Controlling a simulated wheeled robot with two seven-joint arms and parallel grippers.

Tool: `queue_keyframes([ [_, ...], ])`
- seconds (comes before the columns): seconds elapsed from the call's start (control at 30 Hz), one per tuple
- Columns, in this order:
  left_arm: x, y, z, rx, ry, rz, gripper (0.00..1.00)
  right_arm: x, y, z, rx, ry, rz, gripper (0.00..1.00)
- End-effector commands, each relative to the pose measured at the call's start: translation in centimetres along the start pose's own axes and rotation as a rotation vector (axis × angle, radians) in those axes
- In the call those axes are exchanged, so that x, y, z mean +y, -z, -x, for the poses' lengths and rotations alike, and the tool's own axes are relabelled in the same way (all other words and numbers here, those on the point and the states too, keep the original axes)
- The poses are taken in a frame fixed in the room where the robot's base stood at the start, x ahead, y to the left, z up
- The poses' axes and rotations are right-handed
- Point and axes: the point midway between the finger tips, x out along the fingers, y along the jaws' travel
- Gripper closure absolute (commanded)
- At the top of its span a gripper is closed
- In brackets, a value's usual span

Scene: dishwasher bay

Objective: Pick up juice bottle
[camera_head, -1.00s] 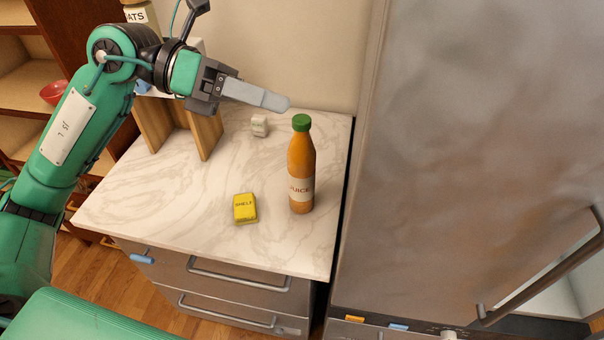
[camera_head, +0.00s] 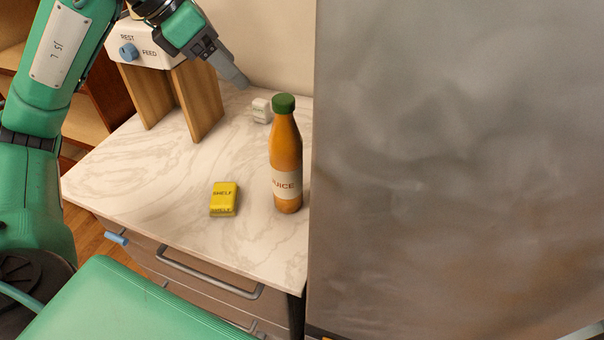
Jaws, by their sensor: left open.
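The juice bottle (camera_head: 286,155) stands upright on the marble counter (camera_head: 150,190), near its right edge. It is orange with a green cap and a pale label. My left gripper (camera_head: 240,80) is above the back of the counter, up and left of the bottle's cap, and apart from it. It is open and holds nothing that I can see; its fingers overlap in this view. My right gripper is not in view.
A yellow block (camera_head: 223,199) marked SHELF lies left of the bottle. A small white block (camera_head: 261,110) sits behind it. A wooden-legged feeder (camera_head: 150,50) stands at the back left. A large metal panel (camera_head: 450,150) rises just right of the counter.

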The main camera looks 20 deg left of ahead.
Motion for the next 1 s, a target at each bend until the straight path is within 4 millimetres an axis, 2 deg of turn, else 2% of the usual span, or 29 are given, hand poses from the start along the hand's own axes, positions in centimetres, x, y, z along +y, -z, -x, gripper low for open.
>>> queue_keyframes([
  [0.03,0.0,0.5,-0.8,0.0,-0.001,0.0,0.33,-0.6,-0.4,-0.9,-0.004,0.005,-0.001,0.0],
  [0.07,0.0,0.6,-0.9,0.0,-0.002,0.0,0.33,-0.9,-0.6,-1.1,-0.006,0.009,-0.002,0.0],
  [0.17,0.0,0.7,-1.4,0.002,-0.002,0.001,0.33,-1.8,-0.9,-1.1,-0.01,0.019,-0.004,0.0],
  [0.3,0.0,0.6,-3.4,0.004,0.0,0.001,0.33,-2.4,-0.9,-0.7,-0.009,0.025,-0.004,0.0],
  [0.6,0.0,0.6,-8.6,0.004,0.001,0.001,0.33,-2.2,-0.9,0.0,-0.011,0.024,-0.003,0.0],
  [0.87,0.0,0.4,-10.2,0.002,0.0,0.0,0.33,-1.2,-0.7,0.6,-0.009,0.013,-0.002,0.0],
  [1.0,0.1,0.3,-12.0,0.004,0.002,0.002,0.33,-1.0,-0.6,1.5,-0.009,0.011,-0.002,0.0],
])
